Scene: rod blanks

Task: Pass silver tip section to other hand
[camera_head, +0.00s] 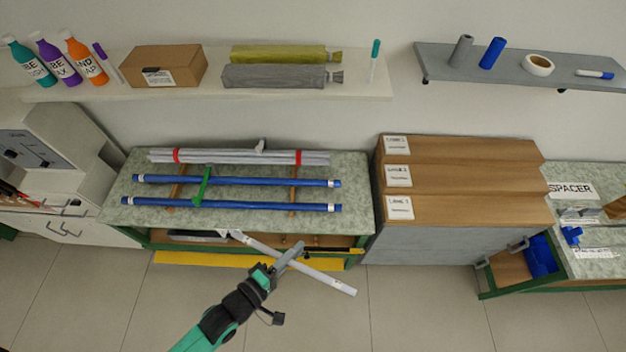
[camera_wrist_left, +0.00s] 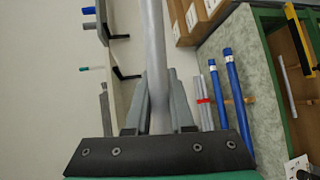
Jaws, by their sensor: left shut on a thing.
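My left gripper (camera_head: 291,255) reaches in from the bottom, in front of the bench, and is shut on a long pale silver rod section (camera_head: 325,278). The rod lies slantwise across the fingers, from upper left to lower right, with both ends sticking out. In the left wrist view the silver section (camera_wrist_left: 155,55) stands between the two grey fingers (camera_wrist_left: 158,110) and runs up out of the picture. The part between the fingertips is partly hidden. My right gripper is in neither view.
The bench (camera_head: 350,190) bears two blue rods (camera_head: 240,205) and a silver bundle with red bands (camera_head: 235,157) on wooden supports. A stepped wooden cabinet (camera_head: 465,180) stands to its right. A wall shelf (camera_head: 200,90) hangs above. The floor in front (camera_head: 420,310) is clear.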

